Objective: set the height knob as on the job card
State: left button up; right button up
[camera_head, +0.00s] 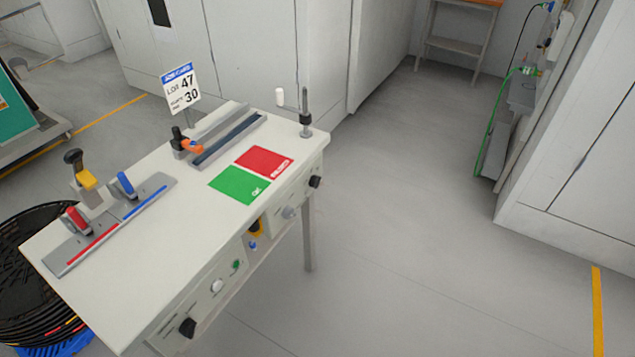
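The job card (181,88) stands upright on a small post at the far left edge of the white workbench. It reads LOT 47, and below that 30 beside small text that I cannot read surely. The bench's front panel carries several controls: a black knob (187,327) at the near end, a white knob (216,287), a green button (236,265), a blue control (253,246), a grey knob (289,212) and a black knob (315,182) at the far end. Their labels are too small to read, so I cannot tell which is the height knob. Neither gripper is in view.
The bench top (150,245) holds clamps on a grey rail (115,225), a dark slotted bar (229,139), green (239,185) and red (264,162) pads, and a crank post (305,112). Black coils (40,270) lie at left. Floor right of the bench is clear.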

aim_at(315, 181)
jog(key=u, duration=0.25)
jog(key=i+l+u, duration=0.15)
jog(key=u, duration=0.25)
jog(key=i+l+u, duration=0.1)
jog(key=l+u, duration=0.35)
jog(key=i+l+u, duration=0.1)
jog(key=u, duration=0.3)
